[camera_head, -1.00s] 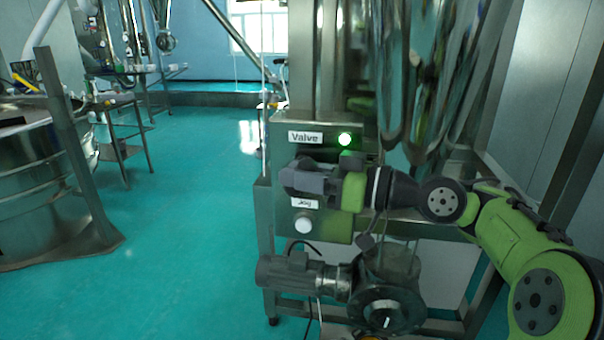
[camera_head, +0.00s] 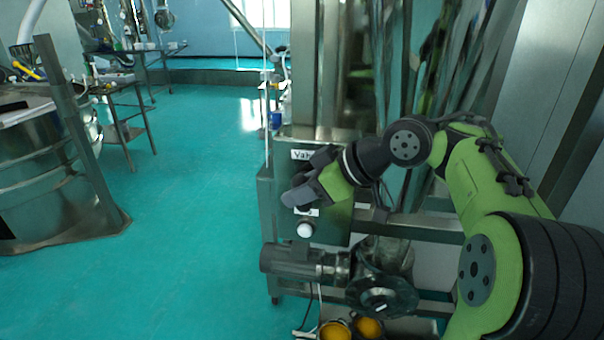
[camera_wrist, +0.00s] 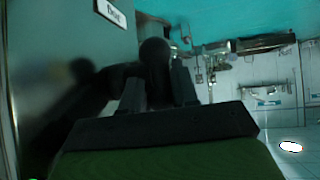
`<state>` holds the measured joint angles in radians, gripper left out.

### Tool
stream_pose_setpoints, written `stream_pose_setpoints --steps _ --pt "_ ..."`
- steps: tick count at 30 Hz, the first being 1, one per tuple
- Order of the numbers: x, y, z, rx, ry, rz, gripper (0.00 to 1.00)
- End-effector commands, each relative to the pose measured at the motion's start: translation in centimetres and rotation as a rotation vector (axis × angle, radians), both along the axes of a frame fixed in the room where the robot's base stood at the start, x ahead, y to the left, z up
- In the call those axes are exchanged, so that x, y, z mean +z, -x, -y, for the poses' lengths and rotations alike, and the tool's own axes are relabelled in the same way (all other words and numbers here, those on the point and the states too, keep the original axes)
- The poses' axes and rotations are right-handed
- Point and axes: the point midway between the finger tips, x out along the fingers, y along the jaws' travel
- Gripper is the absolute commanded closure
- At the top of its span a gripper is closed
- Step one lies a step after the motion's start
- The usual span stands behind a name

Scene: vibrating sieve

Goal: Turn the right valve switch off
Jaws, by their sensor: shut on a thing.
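The grey metal control box (camera_head: 336,222) has a Valve label (camera_head: 300,155), partly covered by my arm, and a lower label mostly covered by my gripper. My gripper (camera_head: 298,196) is at the front of this box, tilted down to the left. In the wrist view my gripper (camera_wrist: 156,88) has its fingers closed around a dark round switch knob (camera_wrist: 155,52). The knob's lower part is hidden between the fingers. The valve lamp is hidden behind my arm in the head view, so its state cannot be seen.
A white round button (camera_head: 305,230) sits just below my gripper. A motor and round metal housing (camera_head: 380,296) stand below the box. Two orange-topped containers (camera_head: 335,330) are at the bottom. Open teal floor (camera_head: 190,240) lies to the left, beside a large steel sieve (camera_head: 45,190).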

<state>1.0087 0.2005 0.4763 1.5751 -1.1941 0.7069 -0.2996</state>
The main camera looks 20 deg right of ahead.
Motion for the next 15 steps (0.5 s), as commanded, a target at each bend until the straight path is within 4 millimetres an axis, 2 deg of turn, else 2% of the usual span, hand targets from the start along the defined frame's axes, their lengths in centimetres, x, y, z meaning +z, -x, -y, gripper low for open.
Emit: stream_pose_setpoints --steps 1,15 --pt "0.52 -0.02 -0.21 0.004 0.035 -0.019 1.00" --pt "0.07 -0.11 -0.33 0.004 0.282 -0.160 1.00"
